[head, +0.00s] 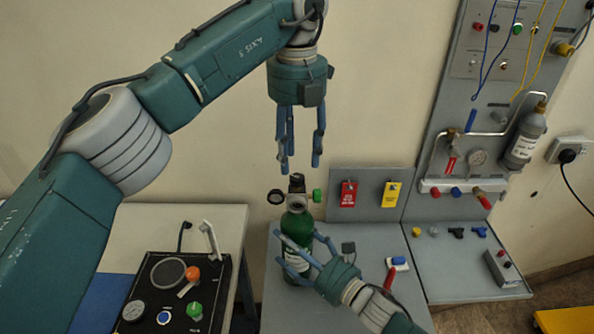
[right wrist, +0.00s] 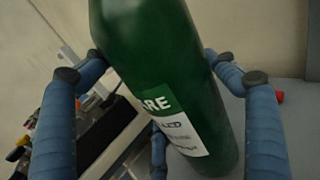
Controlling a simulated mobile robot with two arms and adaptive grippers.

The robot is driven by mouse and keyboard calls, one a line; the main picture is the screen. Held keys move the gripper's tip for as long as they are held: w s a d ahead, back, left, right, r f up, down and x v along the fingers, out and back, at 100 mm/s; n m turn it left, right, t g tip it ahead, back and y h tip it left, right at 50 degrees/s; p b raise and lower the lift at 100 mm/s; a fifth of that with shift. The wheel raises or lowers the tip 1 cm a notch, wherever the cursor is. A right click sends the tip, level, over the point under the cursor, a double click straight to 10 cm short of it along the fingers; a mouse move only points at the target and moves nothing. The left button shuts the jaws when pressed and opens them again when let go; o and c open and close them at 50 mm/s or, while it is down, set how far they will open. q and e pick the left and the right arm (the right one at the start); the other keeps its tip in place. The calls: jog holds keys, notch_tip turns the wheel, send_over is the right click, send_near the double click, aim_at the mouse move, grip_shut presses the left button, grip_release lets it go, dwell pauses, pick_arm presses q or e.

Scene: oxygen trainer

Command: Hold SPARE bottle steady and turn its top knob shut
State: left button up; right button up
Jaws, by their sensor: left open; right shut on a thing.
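The green SPARE bottle (head: 296,234) stands upright on the grey bench in the head view. Its valve head has a dark top knob (head: 297,180), a round gauge at left and a green knob at right. My right gripper (head: 297,257) is shut around the bottle's body from the lower right. In the right wrist view the bottle (right wrist: 165,70) fills the middle between the blue fingers, and its white label partly shows "ARE". My left gripper (head: 300,168) is open and points down just above the top knob, apart from it.
A black control box (head: 180,290) sits on the left table. A grey bottle (head: 526,137) hangs on the right board. Small fittings lie on the right bench.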

aim_at(297, 177)
pick_arm(q)
jog(key=shift+f, duration=2.4)
grip_shut()
